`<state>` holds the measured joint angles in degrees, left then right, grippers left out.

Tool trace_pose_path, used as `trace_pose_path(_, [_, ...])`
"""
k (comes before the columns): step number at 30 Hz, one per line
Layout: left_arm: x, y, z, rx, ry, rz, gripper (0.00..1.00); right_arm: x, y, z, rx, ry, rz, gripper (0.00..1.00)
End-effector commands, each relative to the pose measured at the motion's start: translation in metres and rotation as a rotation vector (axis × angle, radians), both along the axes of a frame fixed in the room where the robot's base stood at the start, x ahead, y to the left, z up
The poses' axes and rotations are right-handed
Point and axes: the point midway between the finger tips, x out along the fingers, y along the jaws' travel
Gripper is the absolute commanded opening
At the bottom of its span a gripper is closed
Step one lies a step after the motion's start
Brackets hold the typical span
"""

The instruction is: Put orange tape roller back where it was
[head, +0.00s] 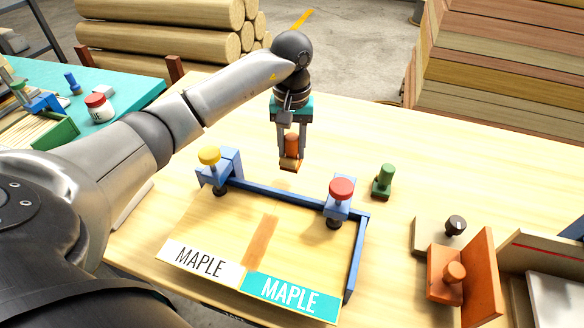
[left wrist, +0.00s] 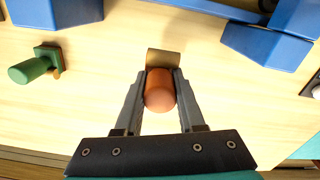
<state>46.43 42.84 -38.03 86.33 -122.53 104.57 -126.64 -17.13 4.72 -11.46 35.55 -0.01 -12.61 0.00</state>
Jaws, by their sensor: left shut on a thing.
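The orange tape roller (head: 291,147) is upright between the fingers of my left gripper (head: 292,155), handle up, beyond the blue clamping frame (head: 275,192). In the left wrist view the roller (left wrist: 160,92) sits squarely between both fingers of the gripper (left wrist: 161,80), its brown foot (left wrist: 163,58) showing past the fingertips. Whether the foot touches the table or hangs just above it, I cannot tell. A green tape roller (head: 383,181) stands on the table to the right of the frame; it also shows in the left wrist view (left wrist: 33,67). My right gripper is not in view.
The frame has a yellow-knobbed clamp (head: 209,156) and a red-knobbed clamp (head: 341,190), with two MAPLE labels (head: 203,262) at its front. An orange block with a knob (head: 446,272) stands at right. The table behind the green roller is clear.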

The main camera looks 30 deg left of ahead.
Motion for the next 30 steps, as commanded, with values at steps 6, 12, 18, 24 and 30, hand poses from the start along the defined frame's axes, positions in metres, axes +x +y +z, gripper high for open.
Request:
trace_pose_path(6, [0.0, 0.0, -0.019, -0.002, -0.001, 0.0, 0.0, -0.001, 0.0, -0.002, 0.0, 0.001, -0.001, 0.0])
trace_pose_path(12, [0.0, -0.001, -0.044, -0.003, 0.002, 0.001, 0.0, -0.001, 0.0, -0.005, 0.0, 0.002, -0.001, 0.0])
trace_pose_path(18, [0.001, 0.0, -0.061, -0.001, -0.003, 0.0, 0.0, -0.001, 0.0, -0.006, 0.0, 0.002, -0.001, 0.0])
trace_pose_path(24, [0.001, 0.0, -0.061, 0.0, -0.002, 0.0, 0.0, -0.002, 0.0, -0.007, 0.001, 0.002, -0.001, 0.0])
trace_pose_path(30, [0.0, 0.0, -0.063, 0.0, -0.001, 0.0, 0.48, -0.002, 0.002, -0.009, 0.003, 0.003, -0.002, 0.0])
